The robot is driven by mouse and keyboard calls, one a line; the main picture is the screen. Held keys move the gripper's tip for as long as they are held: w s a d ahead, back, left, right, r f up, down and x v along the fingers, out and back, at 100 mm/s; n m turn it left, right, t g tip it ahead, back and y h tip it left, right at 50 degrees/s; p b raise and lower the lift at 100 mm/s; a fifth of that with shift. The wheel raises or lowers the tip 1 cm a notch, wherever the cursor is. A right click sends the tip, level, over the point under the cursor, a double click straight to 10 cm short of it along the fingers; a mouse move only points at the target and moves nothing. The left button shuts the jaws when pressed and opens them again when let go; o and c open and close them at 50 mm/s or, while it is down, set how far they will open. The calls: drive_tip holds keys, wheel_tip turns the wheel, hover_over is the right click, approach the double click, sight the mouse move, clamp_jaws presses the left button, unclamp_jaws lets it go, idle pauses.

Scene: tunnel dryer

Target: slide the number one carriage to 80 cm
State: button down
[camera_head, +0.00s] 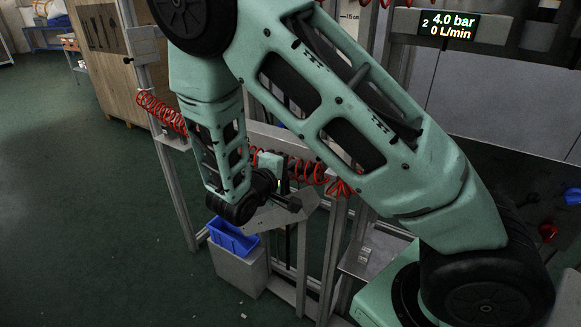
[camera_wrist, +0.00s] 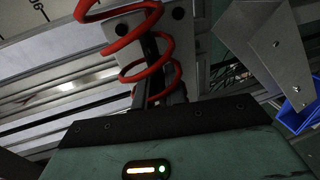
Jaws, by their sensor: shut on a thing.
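My gripper (camera_head: 288,192) is low at the rail of the frame, mostly hidden behind its own wrist in the head view. In the wrist view, a grey block with dark bolts (camera_wrist: 178,14), seemingly the number one carriage, is at the top centre. A dark upright part (camera_wrist: 152,52) below it runs down to my gripper. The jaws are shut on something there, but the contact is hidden. A red coiled hose (camera_wrist: 164,58) loops around this part. No number shows on the block. A pale scale strip (camera_wrist: 18,14) has a partly cut, turned figure.
Metal rails (camera_wrist: 55,90) run beside the block. A grey angled plate (camera_head: 300,222) stands close to my gripper, near a blue bin (camera_head: 232,238) on a grey box. Red coiled hoses (camera_head: 308,171) hang along the frame. Green floor at left is clear.

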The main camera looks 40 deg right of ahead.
drive_tip(key=shift+s+f, duration=0.1)
drive_tip(key=shift+f, duration=0.6)
drive_tip(key=c, duration=1.5)
unclamp_jaws()
drive_tip(key=shift+f, duration=0.1)
drive_tip(key=shift+c, duration=0.2)
drive_tip(key=v, duration=1.7)
drive_tip(key=shift+a, duration=0.25)
